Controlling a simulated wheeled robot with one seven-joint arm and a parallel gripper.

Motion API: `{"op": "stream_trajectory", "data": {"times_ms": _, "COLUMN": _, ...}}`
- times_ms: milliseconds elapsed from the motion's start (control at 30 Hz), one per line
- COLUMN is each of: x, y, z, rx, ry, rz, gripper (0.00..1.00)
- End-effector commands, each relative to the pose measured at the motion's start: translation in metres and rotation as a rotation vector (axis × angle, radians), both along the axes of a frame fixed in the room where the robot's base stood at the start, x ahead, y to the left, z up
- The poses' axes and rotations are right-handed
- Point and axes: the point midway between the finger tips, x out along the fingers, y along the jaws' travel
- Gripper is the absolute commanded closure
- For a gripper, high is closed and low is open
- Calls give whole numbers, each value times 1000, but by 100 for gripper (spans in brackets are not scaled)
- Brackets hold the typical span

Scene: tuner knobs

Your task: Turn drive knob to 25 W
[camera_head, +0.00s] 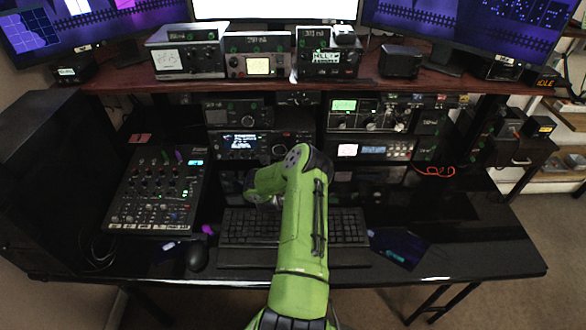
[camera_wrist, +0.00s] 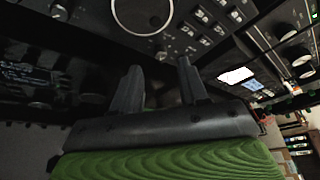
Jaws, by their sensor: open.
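My gripper (camera_wrist: 160,80) shows in the wrist view with its two dark fingers apart and nothing between them. Beyond the fingertips is a dark radio front with a large round knob (camera_wrist: 142,12) and rows of small buttons. The gripper appears apart from this front. In the head view my green arm reaches over the desk toward the stacked radios, and its fingers cannot be made out. A unit with a lit green display and knobs (camera_head: 368,125) stands at the right of the stack. Which knob is the drive knob, and its setting, cannot be read.
A keyboard (camera_head: 345,238) lies under my arm, with a mouse (camera_head: 197,257) to its left. A mixer (camera_head: 153,190) stands at the left. A wooden shelf (camera_head: 270,84) overhangs the radios. The desk's right part (camera_head: 490,235) is clear.

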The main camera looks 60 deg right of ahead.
Motion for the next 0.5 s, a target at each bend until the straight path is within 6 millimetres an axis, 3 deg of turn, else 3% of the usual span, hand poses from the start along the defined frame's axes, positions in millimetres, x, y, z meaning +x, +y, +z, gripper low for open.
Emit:
{"op": "stream_trajectory", "data": {"times_ms": 233, "x": 6, "y": -28, "z": -7, "rx": -3, "ry": 0, "rz": 2, "gripper": 57}}
{"op": "stream_trajectory", "data": {"times_ms": 500, "x": 8, "y": -33, "z": -7, "rx": -1, "ry": 0, "rz": 6, "gripper": 57}}
